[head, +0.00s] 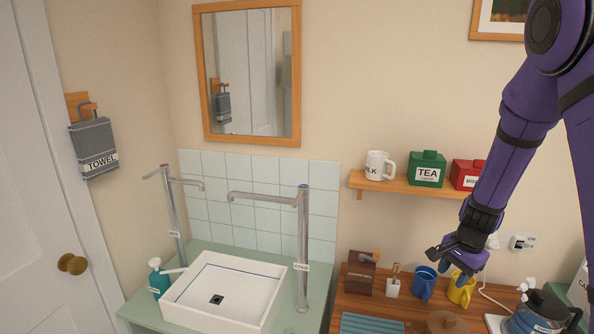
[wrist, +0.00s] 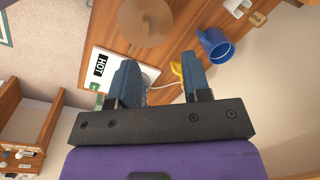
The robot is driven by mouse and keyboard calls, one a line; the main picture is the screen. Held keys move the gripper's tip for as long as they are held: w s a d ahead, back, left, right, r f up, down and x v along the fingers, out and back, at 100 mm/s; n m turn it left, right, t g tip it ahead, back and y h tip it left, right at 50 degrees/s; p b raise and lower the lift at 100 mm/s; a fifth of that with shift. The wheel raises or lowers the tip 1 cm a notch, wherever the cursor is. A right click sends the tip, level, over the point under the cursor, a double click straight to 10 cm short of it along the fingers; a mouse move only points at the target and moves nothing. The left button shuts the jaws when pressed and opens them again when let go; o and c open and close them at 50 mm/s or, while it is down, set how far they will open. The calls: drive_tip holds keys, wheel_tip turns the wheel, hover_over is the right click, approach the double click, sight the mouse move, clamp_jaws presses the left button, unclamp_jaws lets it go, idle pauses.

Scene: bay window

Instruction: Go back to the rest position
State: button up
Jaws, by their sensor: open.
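My gripper (head: 454,268) hangs at the right of the head view, above the wooden counter (head: 360,304). Its two blue-padded fingers (wrist: 158,85) are apart in the wrist view, with nothing held between them. In the head view a blue mug (head: 423,284) and a yellow mug (head: 461,289) stand on the counter just below and beside the gripper. In the wrist view the blue mug (wrist: 214,45) is beyond the right finger. The yellow mug is mostly hidden behind the fingers there.
A glass kettle (head: 540,312) stands at lower right. A white sink (head: 220,292) with tall taps is at left.

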drive_tip(key=s+a+r+n+t, duration=0.1)
drive_tip(key=s+a+r+n, duration=0.15)
drive_tip(key=r, duration=0.45)
drive_tip(key=s+a+r+n, duration=0.2)
drive_tip(key=s+r, duration=0.2)
drive_tip(key=r, duration=0.2)
drive_tip(key=s+a+r+n+t, duration=0.1)
drive_tip(key=s+a+r+n, duration=0.15)
drive_tip(key=r, duration=0.45)
drive_tip(key=s+a+r+n+t, duration=0.1)
drive_tip(key=s+r+n, duration=0.2)
drive_tip(key=s, duration=0.5)
drive_tip(key=s+a+r+n+t, duration=0.1)
drive_tip(key=s+r+n, duration=0.1)
drive_tip(key=s+r, duration=0.4)
drive_tip(key=shift+s+a+r+n+h, duration=0.15)
drive_tip(key=shift+s+n+h, duration=0.25)
drive_tip(key=shift+s, duration=1.3)
